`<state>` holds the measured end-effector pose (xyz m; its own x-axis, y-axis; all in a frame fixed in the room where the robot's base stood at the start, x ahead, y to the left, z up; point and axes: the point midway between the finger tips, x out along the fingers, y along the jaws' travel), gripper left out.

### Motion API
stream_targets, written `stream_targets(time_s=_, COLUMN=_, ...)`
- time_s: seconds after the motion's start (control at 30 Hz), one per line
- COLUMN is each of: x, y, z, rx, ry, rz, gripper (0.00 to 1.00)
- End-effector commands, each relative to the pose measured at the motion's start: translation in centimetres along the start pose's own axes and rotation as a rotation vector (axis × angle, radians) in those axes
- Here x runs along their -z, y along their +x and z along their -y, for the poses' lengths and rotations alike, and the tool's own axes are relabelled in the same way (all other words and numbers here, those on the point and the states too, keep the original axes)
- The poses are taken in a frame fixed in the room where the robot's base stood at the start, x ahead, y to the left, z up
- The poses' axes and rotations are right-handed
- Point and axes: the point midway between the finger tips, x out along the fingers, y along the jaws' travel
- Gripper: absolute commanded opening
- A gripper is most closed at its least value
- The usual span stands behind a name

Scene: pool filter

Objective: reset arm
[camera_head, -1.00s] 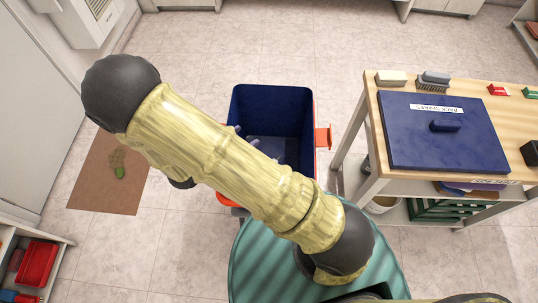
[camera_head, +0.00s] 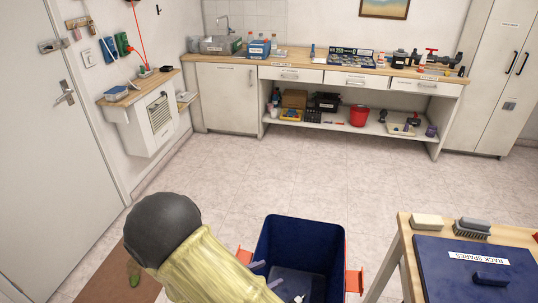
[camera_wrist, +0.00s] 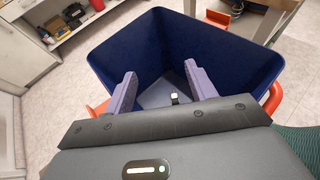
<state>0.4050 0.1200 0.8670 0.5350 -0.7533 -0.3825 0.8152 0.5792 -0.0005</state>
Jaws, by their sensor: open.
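My gripper (camera_wrist: 160,92) shows in the wrist view with two purple fingers spread apart and nothing between them. It is over the open dark blue bin (camera_wrist: 230,48). A small dark and white item (camera_wrist: 175,97) shows between the fingers, low in the view; I cannot tell what it is. In the head view the blue bin (camera_head: 320,245) stands at the bottom middle with orange handles on its sides. Purple finger parts of my gripper (camera_head: 262,274) show at the bin's left side, and my pale yellow arm hides part of that area.
A wooden-topped table (camera_head: 405,250) with a blue lid (camera_head: 470,265) stands at right. A long workbench (camera_head: 310,72) with drawers runs along the back wall. A wall shelf and white cabinet (camera_head: 150,120) are at left. The floor between is clear.

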Motion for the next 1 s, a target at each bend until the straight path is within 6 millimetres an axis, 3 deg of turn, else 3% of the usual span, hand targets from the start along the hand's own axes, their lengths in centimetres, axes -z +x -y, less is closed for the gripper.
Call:
stream_targets(time_s=0.17, x=-1.5, y=0.6, z=1.4, rx=0.084, ry=0.074, rz=-0.049, gripper=0.56)
stream_targets(time_s=0.27, x=-3.4, y=1.1, z=3.6, rx=0.213, ry=0.193, rz=-0.128, gripper=0.56)
stream_targets(time_s=0.4, x=-6.0, y=1.2, z=7.3, rx=0.44, ry=0.442, rz=-0.276, gripper=0.56)
stream_targets(time_s=0.6, x=-9.2, y=0.0, z=10.7, rx=0.721, ry=0.858, rz=-0.478, gripper=0.56)
stream_targets(time_s=0.77, x=-12.2, y=-1.2, z=11.6, rx=0.889, ry=1.232, rz=-0.613, gripper=0.56)
stream_targets(time_s=1.0, x=-18.0, y=-1.8, z=11.7, rx=1.028, ry=1.821, rz=-0.744, gripper=0.56)
